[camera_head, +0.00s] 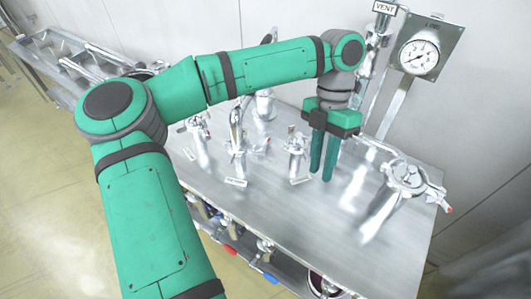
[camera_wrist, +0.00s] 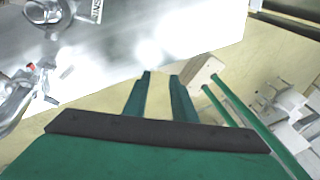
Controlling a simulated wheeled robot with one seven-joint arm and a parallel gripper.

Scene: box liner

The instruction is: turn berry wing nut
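I cannot tell which fitting carries the berry wing nut; the small tags are too small to read. Three chrome fittings stand along the steel table (camera_head: 335,225) in the head view: a left one (camera_head: 197,127), a tall middle one (camera_head: 237,135) and a right one (camera_head: 295,145). A round chrome fitting with a red-tipped handle (camera_head: 407,178) stands at the table's right. My gripper (camera_head: 322,174) is above the table, right of the right fitting. In the wrist view my gripper (camera_wrist: 160,75) has its fingers apart with nothing between them.
A pressure gauge (camera_head: 418,56) and a tag reading VENT (camera_head: 385,8) are at the back wall. Valves with red and blue handles (camera_head: 270,277) sit below the table's front edge.

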